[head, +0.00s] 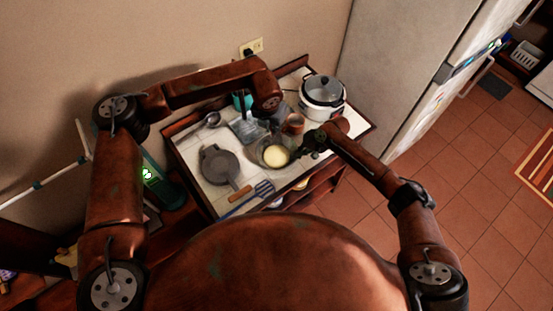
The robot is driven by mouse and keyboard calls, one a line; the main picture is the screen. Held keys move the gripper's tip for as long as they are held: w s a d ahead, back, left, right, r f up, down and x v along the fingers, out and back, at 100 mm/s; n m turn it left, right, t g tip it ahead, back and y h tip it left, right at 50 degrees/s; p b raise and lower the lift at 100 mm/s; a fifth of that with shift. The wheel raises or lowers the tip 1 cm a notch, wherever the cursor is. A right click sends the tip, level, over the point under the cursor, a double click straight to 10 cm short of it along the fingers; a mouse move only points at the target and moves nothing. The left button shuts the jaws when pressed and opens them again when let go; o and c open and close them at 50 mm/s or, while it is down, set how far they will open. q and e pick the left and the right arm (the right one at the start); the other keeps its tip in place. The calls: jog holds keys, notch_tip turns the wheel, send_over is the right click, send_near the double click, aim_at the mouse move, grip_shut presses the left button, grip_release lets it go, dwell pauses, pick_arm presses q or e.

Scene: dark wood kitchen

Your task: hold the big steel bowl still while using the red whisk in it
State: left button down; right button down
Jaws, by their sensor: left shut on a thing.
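The steel bowl (264,160) stands near the middle of the counter, with a pale yellow content in it. My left gripper (272,131) comes down at the bowl's far rim and is shut there, on what looks like the rim; the fingertips are small and dark. My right gripper (308,146) is close to the bowl's right side. Whether its fingers are open or shut, or touch the bowl, I cannot tell. I cannot make out the red whisk; the grippers and arms cover part of this area.
A brown cup (294,123) and a white cooker (322,98) stand behind to the right. A ladle (212,119) lies at the back left. A fridge (395,75) stands at right.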

dwell(0.5)
pick_arm(q)
jog(key=shift+r, duration=2.05)
pick_arm(e)
jog(key=c, duration=2.7)
grip_release()
jog(key=o, duration=0.6)
jog(key=v, duration=1.2)
jog(key=shift+s, duration=0.1)
